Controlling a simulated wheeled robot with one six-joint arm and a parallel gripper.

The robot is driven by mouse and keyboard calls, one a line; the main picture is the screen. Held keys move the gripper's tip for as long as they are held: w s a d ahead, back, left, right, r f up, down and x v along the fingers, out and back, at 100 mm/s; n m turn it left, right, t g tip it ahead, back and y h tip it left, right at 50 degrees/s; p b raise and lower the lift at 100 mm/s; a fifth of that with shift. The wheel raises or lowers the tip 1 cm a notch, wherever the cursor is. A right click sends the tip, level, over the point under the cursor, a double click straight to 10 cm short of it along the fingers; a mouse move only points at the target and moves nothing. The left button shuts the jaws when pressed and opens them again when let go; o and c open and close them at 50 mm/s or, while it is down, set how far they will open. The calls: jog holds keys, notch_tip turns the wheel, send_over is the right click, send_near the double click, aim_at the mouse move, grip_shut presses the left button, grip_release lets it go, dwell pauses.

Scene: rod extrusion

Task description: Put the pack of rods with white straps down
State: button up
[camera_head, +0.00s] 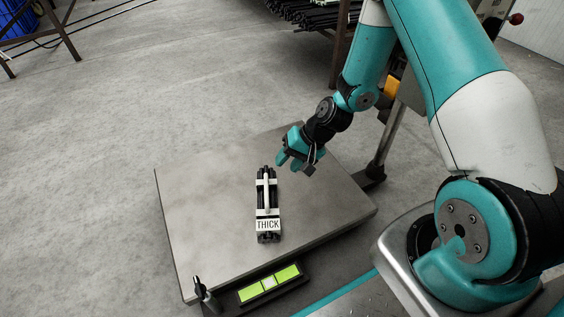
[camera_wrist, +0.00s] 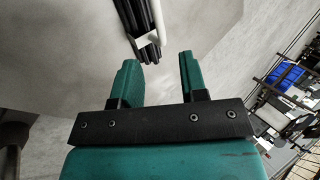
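The pack of rods (camera_head: 269,202) lies on the flat grey metal plate (camera_head: 205,205). It is a bundle of dark rods with white straps, a white handle along its top and a label reading "THICK". My gripper (camera_head: 283,159) is above and to the right of the pack's far end, apart from it. In the wrist view the two teal fingers (camera_wrist: 160,78) stand apart with nothing between them. One end of the pack (camera_wrist: 141,32) shows there beyond the fingertips, dark rods beside the white handle.
A green-yellow display (camera_head: 269,283) and a small dark post (camera_head: 203,293) stand at the plate's front edge. A rack with dark rods (camera_head: 312,14) is at the back. A blue bin (camera_head: 17,18) is at the far left. The plate's left part is clear.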

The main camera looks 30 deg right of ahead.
jog(key=s+a+r+n+g, duration=0.1)
jog(key=s+a+r+n, duration=0.25)
jog(key=r, duration=0.55)
jog(key=s+a+r+n+g, duration=0.1)
jog(key=s+a+r+n, duration=0.3)
jog(key=r, duration=0.6)
jog(key=s+a+r+n+h, duration=0.2)
jog(key=s+a+r+n, duration=0.1)
jog(key=s+r, duration=0.8)
jog(key=s+n, duration=0.1)
jog(key=s, duration=0.3)
jog(key=shift+g, duration=0.3)
notch_tip(320, 180, up, 49)
jog(key=p, duration=4.8)
jog(key=shift+f+p, duration=0.15)
jog(key=shift+p, duration=0.15)
jog(key=shift+a, duration=0.1)
